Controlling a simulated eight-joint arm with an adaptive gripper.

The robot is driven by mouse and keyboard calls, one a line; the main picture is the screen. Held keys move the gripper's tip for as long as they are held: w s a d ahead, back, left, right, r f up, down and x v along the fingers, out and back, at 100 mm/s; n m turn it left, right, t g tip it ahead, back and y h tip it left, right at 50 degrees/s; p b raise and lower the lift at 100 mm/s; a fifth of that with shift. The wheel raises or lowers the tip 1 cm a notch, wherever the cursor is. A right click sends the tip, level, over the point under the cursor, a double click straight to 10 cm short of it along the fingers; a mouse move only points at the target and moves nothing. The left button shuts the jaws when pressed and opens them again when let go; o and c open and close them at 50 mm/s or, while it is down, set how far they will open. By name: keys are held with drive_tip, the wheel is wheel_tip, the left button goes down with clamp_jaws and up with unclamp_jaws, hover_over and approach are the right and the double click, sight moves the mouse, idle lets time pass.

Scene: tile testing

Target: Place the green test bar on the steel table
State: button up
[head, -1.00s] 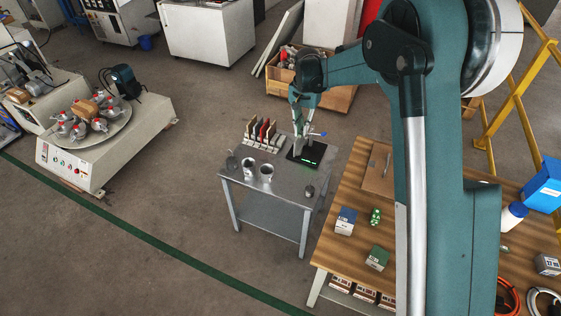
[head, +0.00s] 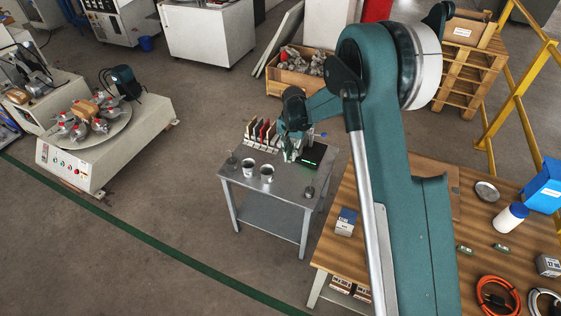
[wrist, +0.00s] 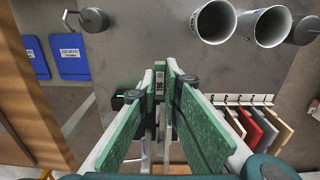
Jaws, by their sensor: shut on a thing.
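My gripper (wrist: 165,80) is shut on the green test bar (wrist: 159,82), a narrow upright piece with a small pale label between the fingertips. In the head view my gripper (head: 289,158) is low over the grey steel table (head: 285,186), between the cups and the black scale. The bar cannot be made out in that view. The steel table's top also fills the middle of the wrist view (wrist: 215,72). I cannot tell whether the bar touches it.
A rack of coloured tiles (head: 262,133) is at the back left. The black scale (head: 314,154) with a green display is to the right. A grey weight (head: 309,191) is at the front right. The wooden bench (head: 345,185) adjoins.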

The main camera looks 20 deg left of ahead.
drive_tip(key=shift+f, duration=0.25)
drive_tip(key=shift+f, duration=0.15)
drive_tip(key=b, duration=0.1)
hover_over(290, 174)
drive_tip(key=shift+f, duration=3)
drive_tip(key=shift+f+b, duration=0.55)
drive_tip(key=shift+f, duration=1.3)
drive_tip(key=shift+f, duration=0.2)
drive_tip(key=o, duration=0.7)
drive_tip(key=shift+o, duration=0.2)
drive_tip(key=shift+r, duration=0.2)
wheel_tip(290, 174, up, 12)
drive_tip(key=shift+p, duration=1.1)
